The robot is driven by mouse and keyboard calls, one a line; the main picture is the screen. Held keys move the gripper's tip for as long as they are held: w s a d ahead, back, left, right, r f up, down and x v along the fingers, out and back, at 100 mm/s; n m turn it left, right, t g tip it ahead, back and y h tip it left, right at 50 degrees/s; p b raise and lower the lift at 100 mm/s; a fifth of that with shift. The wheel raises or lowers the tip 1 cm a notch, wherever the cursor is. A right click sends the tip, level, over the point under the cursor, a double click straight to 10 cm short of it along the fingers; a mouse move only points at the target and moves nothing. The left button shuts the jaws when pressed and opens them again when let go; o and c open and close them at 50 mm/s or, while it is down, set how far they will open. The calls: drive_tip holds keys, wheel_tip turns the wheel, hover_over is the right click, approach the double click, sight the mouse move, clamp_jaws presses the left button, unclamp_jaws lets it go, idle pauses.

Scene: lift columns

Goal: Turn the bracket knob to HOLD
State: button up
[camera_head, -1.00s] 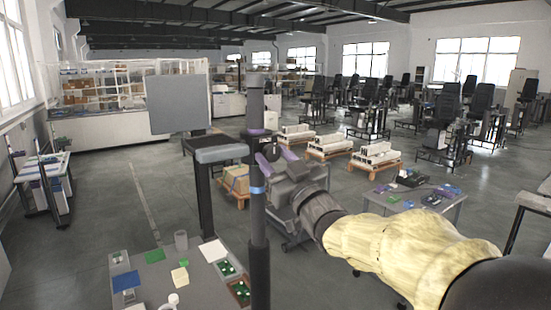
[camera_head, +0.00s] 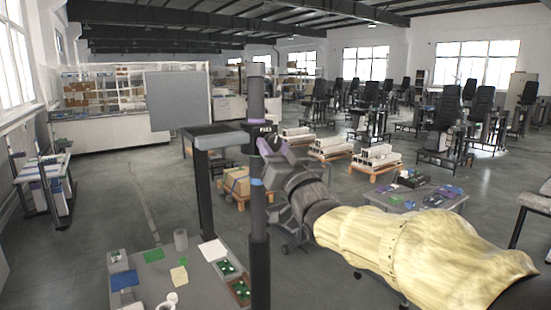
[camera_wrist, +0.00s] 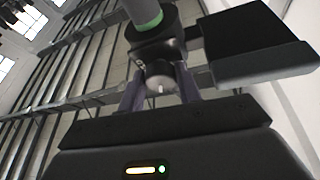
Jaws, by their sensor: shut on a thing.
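My gripper (camera_wrist: 160,92) is shut on the bracket knob (camera_wrist: 160,77), a round grey knob between its two purple-grey fingers in the wrist view. A small white mark on the knob's face points down in that picture. The dark bracket (camera_wrist: 150,46) sits around the column (camera_wrist: 143,12), with a green ring just above it. In the head view my gripper (camera_head: 271,148) reaches the bracket from the right. The bracket carries a small label (camera_head: 265,127), too small to read surely. The knob is hidden there by my fingers.
A dark platform (camera_head: 214,131) extends left from the bracket, with a grey panel (camera_head: 174,101) behind it. The column has a blue band (camera_head: 257,182) below. A table (camera_head: 155,264) with coloured cards stands at lower left. Pallets and another table are at right.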

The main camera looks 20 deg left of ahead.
drive_tip(key=m+h+b, duration=0.1)
drive_tip(key=m, duration=0.1)
drive_tip(key=m+t+h+b, duration=0.1)
drive_tip(key=m, duration=0.2)
drive_tip(key=shift+s, duration=0.15)
drive_tip(key=m, duration=0.1)
drive_tip(key=m+h, duration=0.1)
drive_tip(key=m, duration=0.1)
drive_tip(key=m+h, duration=0.1)
drive_tip(key=shift+a+r+m+b, duration=0.15)
drive_tip(key=shift+r+m+b, duration=0.15)
drive_tip(key=shift+b, duration=0.05)
drive_tip(key=m+p, duration=0.1)
drive_tip(key=m+h+p, duration=0.1)
drive_tip(key=m, duration=0.1)
drive_tip(key=m+p, duration=0.1)
drive_tip(key=shift+s+r+m+g+h, duration=0.1)
drive_tip(key=shift+r+m+g+h, duration=0.2)
drive_tip(key=shift+r+m+h, duration=0.1)
drive_tip(key=shift+f+m+g+h+p, duration=0.1)
drive_tip(key=shift+m+g+h+p, duration=0.3)
drive_tip(key=shift+m+p, duration=0.95)
drive_tip(key=shift+f, duration=0.1)
drive_tip(key=o, duration=1)
drive_tip(key=shift+s, duration=0.1)
